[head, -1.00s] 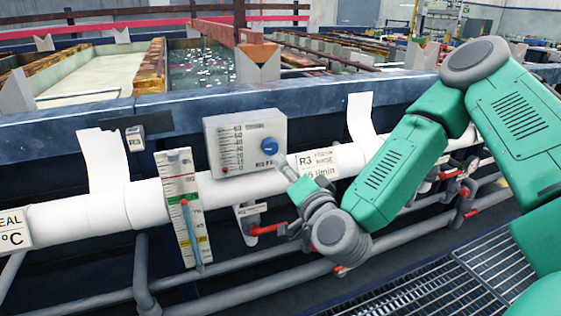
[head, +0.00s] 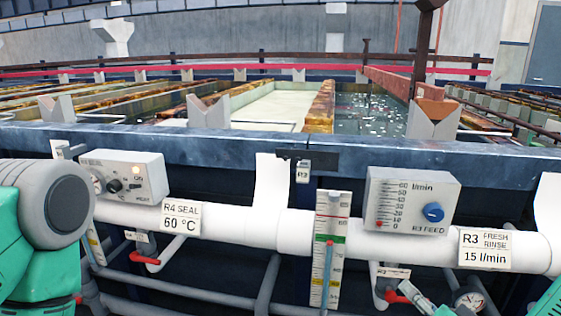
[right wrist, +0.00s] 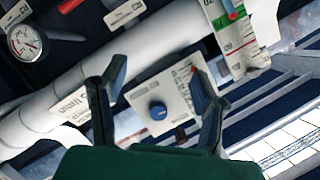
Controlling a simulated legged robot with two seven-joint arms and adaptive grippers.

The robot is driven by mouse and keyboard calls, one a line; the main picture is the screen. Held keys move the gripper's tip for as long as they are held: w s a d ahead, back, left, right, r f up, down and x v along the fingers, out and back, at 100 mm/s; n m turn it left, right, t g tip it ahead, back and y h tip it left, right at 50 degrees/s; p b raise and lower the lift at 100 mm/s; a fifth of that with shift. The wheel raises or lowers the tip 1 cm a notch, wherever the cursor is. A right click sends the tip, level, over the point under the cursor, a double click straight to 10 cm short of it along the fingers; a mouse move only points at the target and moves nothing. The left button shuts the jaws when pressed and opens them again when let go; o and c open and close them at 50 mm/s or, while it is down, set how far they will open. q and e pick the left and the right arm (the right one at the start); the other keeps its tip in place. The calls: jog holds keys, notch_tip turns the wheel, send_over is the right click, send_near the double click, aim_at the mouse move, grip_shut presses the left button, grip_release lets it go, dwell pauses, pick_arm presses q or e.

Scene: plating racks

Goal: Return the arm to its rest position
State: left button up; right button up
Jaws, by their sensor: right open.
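My right gripper (head: 412,293) shows only in small part at the bottom right of the head view, below the white pipe. In the right wrist view its two dark fingers (right wrist: 155,85) are spread apart with nothing between them. Beyond them is the R3 feed box (right wrist: 160,105) with its blue knob, apart from the fingers as far as I can tell. In the head view this box (head: 412,200) is mounted on the pipe, its red pointer near the bottom of the scale. My left arm enters at the left edge; its gripper is not in view.
The white pipe (head: 340,232) runs across the front of the tanks. It carries the R4 seal box (head: 122,175), a level gauge (head: 328,250) and labels. Grey pipes and red-handled valves (head: 145,258) lie below. A round dial (head: 468,299) is at the lower right.

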jog(key=s+a+f+n+g+y, duration=0.1)
jog(key=s+a+f+n+g, duration=0.1)
jog(key=s+f+g, duration=0.3)
jog(key=s+a+f+n+y, duration=0.1)
jog(key=s+a+f+n, duration=0.1)
jog(key=f, duration=0.4)
jog(key=s+d+f+n+g+h, duration=0.1)
jog(key=s+f+g, duration=0.3)
jog(key=s, duration=0.5)
jog(key=s+d+f+n+g+h, duration=0.1)
jog(key=s+d+f+n+g, duration=0.2)
jog(key=s, duration=0.6)
notch_tip(320, 180, down, 3)
jog(key=shift+s+f+n+g, duration=0.2)
jog(key=shift+n+g, duration=0.5)
jog(key=shift+g, duration=0.3)
jog(key=shift+w, duration=0.1)
jog(key=shift+r+p, duration=0.15)
jog(key=shift+p, duration=0.2)
